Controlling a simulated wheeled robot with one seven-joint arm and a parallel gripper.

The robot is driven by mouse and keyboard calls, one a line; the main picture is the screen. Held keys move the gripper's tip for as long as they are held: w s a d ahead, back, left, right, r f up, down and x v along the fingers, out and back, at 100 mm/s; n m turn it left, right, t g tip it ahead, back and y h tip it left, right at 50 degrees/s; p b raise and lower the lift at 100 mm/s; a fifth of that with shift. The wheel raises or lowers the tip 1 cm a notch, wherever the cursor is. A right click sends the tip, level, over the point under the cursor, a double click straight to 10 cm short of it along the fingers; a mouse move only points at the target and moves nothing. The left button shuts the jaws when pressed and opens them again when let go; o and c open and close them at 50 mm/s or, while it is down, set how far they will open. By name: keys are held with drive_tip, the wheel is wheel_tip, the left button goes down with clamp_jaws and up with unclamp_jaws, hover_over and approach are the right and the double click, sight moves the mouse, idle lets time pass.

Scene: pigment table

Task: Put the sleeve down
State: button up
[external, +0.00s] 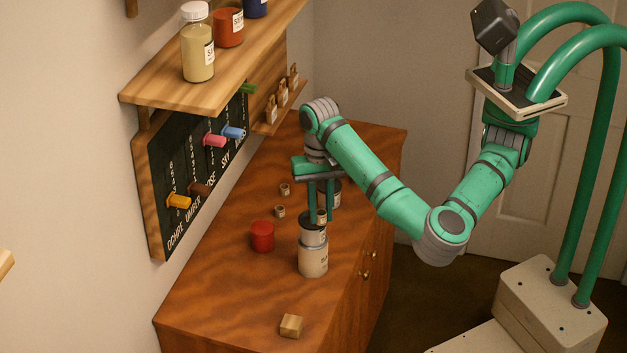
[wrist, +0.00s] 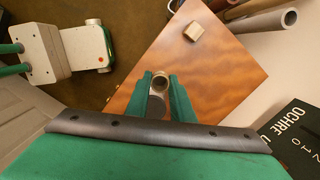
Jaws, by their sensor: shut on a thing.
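The sleeve (external: 321,216) is a small tan ring. My gripper (external: 320,213) points down and is shut on it, with a finger on each side. The wrist view shows the sleeve (wrist: 161,80) end-on, its round opening visible, between the green fingertips (wrist: 161,88). In the external view it overlaps the top of a jar with a grey lid (external: 312,236) and a pale labelled body (external: 313,261). I cannot tell whether the sleeve touches the jar.
A red jar (external: 262,237) stands left of the pale jar. Another jar (external: 335,195) is partly hidden behind my fingers. A wooden block (external: 291,326) lies near the front; the wood (external: 215,305) around it is clear. A shelf (external: 165,92) and pegged board (external: 178,160) line the wall.

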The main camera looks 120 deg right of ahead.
drive_tip(key=s+d+m+t+h, duration=0.1)
drive_tip(key=s+d+m, duration=0.2)
drive_tip(key=d+m, duration=0.5)
drive_tip(key=s+d+m, duration=0.3)
drive_tip(key=d+m, duration=0.4)
drive_tip(key=d, duration=0.1)
hover_over(259, 230)
drive_tip(key=s, duration=0.2)
drive_tip(key=f, duration=1.4)
drive_tip(key=shift+w+a, duration=0.25)
drive_tip(key=shift+a, duration=0.15)
drive_tip(key=shift+w+d+f+m, duration=0.3)
drive_tip(key=shift+w+f, duration=0.15)
drive_tip(key=shift+f, duration=0.15)
drive_tip(key=shift+w+f+h, duration=0.1)
drive_tip(key=shift+f+h, duration=0.2)
drive_tip(key=shift+f, duration=1.3)
drive_tip(key=shift+f, duration=0.1)
